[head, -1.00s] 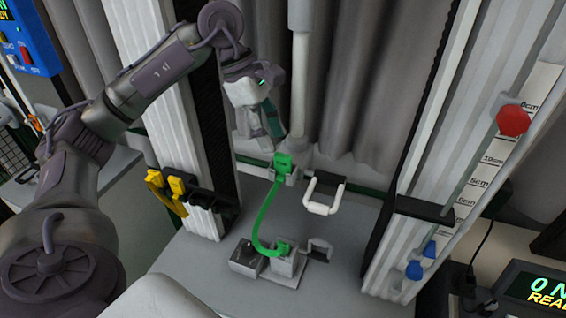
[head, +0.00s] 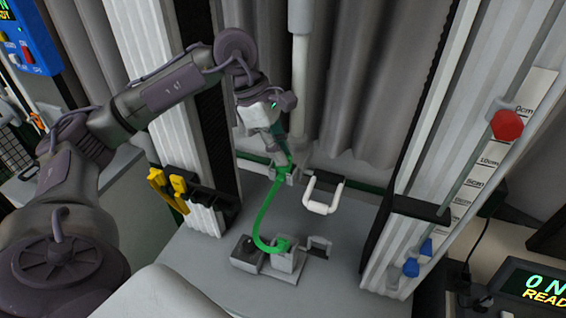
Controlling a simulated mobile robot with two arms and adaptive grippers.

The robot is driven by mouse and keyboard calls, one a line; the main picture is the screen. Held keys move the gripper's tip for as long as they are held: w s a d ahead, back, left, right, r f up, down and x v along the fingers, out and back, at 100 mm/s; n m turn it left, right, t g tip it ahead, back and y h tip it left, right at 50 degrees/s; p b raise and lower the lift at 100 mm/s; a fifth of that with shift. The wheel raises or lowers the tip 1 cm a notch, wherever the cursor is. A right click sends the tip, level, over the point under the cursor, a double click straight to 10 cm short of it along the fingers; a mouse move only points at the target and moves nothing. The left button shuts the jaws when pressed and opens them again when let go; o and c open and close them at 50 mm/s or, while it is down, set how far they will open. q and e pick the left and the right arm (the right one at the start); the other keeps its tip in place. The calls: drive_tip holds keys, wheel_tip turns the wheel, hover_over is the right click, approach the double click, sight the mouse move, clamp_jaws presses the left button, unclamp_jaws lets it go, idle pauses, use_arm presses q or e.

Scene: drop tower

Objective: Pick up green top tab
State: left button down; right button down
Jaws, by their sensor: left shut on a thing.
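The green top tab (head: 284,164) sits at the upper end of a green curved strap (head: 263,216), in front of the grey curtain. My left gripper (head: 287,156) comes down from the upper left and is shut on this tab, its fingers hiding part of it. The strap runs down to a lower green piece (head: 282,244) on a grey block (head: 287,262). My right gripper is not in view.
A white U-shaped handle (head: 323,193) stands just right of the tab. Yellow clips (head: 177,184) hang on the left column. The right column carries a red knob (head: 507,125) and blue knobs (head: 411,267). The grey platform's front is clear.

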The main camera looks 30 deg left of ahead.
use_arm(q)
drive_tip(key=shift+r, duration=0.7)
wheel_tip(320, 180, up, 9)
drive_tip(key=b, duration=0.1)
drive_tip(key=shift+f+b, duration=0.15)
drive_tip(key=shift+b, duration=0.2)
